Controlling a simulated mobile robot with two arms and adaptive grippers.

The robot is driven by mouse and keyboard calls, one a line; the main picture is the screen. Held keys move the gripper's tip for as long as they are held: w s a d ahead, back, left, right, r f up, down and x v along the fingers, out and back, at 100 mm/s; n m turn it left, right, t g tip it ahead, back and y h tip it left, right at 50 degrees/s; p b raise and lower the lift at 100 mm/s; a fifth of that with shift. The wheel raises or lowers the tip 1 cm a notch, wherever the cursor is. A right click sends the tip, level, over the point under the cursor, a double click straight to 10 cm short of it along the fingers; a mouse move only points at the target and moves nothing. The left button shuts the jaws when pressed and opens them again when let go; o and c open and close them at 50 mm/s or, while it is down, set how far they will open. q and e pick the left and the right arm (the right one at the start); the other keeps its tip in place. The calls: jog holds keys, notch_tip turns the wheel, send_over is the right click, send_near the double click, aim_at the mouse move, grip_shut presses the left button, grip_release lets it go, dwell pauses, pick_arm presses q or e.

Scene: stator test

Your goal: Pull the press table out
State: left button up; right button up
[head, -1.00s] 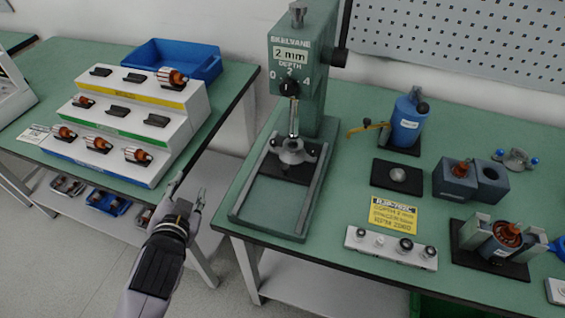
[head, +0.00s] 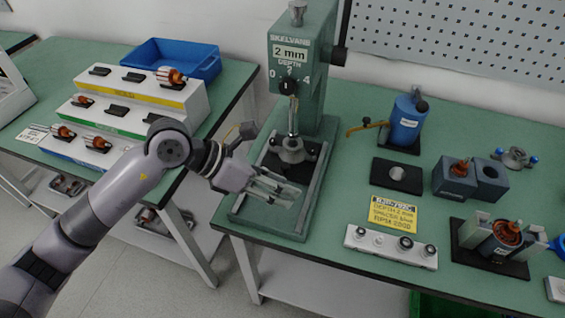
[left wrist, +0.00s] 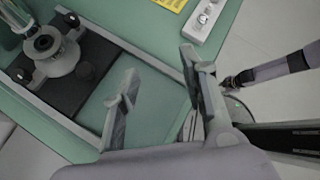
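The green press (head: 303,70) stands on the right-hand bench. Its press table, a dark plate (head: 312,160) carrying a round metal fixture (head: 291,148), sits at the back between two rails, under the spindle. The left wrist view shows the plate (left wrist: 95,82), the fixture (left wrist: 50,55) and a small dark knob on the plate's near part. My left gripper (head: 287,190) is over the bare front of the press base, nearer me than the plate. Its fingers (left wrist: 160,85) are apart with nothing between them. Contact with the press cannot be told. My right gripper is not clearly shown.
The press rails (head: 316,190) flank the base. A white strip with round parts (head: 390,247) and a yellow card (head: 394,214) lie to the right. A stepped rack with rotors (head: 140,107) is on the left bench. A gap separates the benches.

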aim_at(283, 166)
pick_arm(q)
jog(key=w+a+f+y, duration=0.1)
jog(key=a+y, duration=0.1)
jog(key=a, duration=0.1)
jog(key=w+a+f+y, duration=0.1)
jog(key=a+y, duration=0.1)
jog(key=a, duration=0.1)
jog(key=w+a+f+y, duration=0.1)
jog(key=w+a+y, duration=0.1)
jog(key=a, duration=0.2)
jog(key=shift+a+f+t, duration=0.1)
jog(key=shift+f+t, duration=0.1)
jog(key=shift+t, duration=0.2)
jog(key=w+d+p, duration=0.1)
jog(key=d, duration=0.2)
jog(key=w+d+p, duration=0.1)
jog(key=w+d, duration=0.1)
jog(key=d, duration=0.2)
jog(key=w+d, duration=0.2)
jog(key=d, duration=0.1)
jog(key=shift+w+d+p, duration=0.25)
jog(key=shift+d+p, duration=0.15)
jog(key=shift+f, duration=0.6)
jog(key=shift+c, duration=0.5)
grip_shut()
